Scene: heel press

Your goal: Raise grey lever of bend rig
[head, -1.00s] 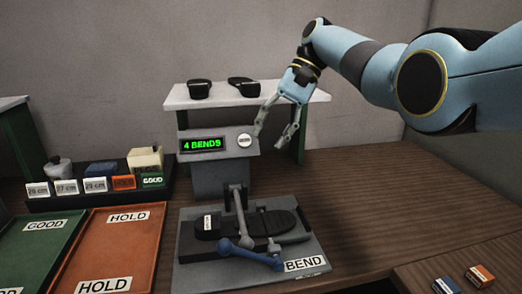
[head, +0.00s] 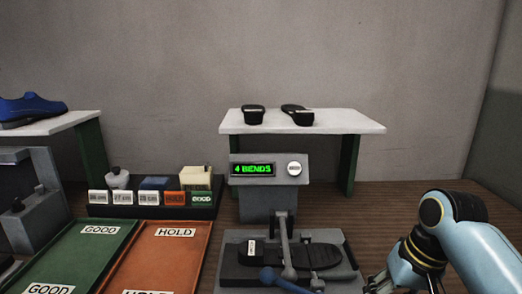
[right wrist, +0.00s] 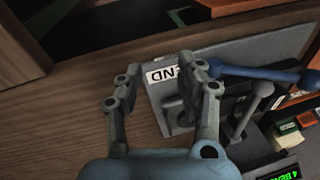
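The bend rig (head: 232,284) stands at the lower middle of the head view, with a dark sole on its bed. A long grey lever (head: 286,245) slopes down over the sole; a blue bar (head: 285,282) lies low in front of it. The right wrist view shows the grey lever (right wrist: 244,120) and blue bar (right wrist: 265,74) right of the fingers. My right gripper (right wrist: 165,72) is open and empty, apart from the lever, its fingers over the BEND label side of the rig. In the head view it is partly cut off at lower right. My left gripper is out of view.
A display post (head: 254,169) reading "4 BENDS" stands behind the rig. A white shelf (head: 345,121) with black shoe parts is farther back. Green (head: 72,240) and orange (head: 165,250) trays lie left. Bare brown tabletop (head: 385,215) is at right.

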